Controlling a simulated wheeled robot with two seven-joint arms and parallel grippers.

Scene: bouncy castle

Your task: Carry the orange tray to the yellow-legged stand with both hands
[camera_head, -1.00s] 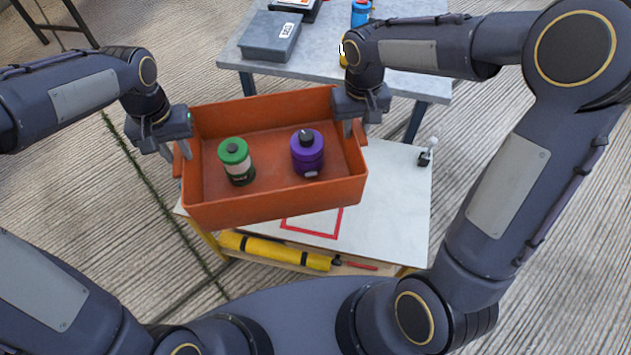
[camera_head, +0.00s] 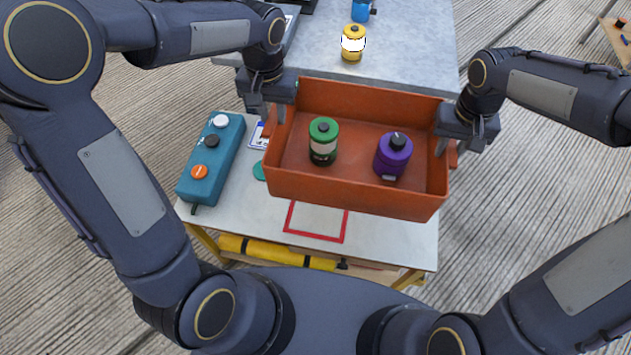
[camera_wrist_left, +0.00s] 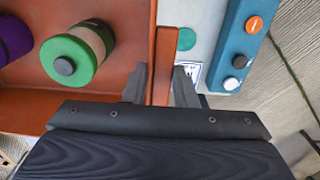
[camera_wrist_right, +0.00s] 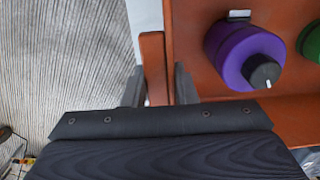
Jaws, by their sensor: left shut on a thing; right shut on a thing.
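The orange tray (camera_head: 350,190) is held up between my two grippers in the head view, over the white-topped stand with yellow legs (camera_head: 390,245). A green and white canister (camera_head: 323,142) and a purple canister (camera_head: 393,156) stand inside it. My left gripper (camera_head: 268,112) is shut on the tray's left handle, which shows between its fingers in the left wrist view (camera_wrist_left: 163,65). My right gripper (camera_head: 448,142) is shut on the right handle, seen in the right wrist view (camera_wrist_right: 154,68). The tray hides part of the stand top.
A teal box with knobs (camera_head: 212,160) lies on the stand's left side. A red square outline (camera_head: 316,238) is on the stand top near its front edge. Behind is a grey table (camera_head: 410,50) with a yellow canister (camera_head: 353,43). A yellow roll (camera_head: 265,250) lies below the stand top.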

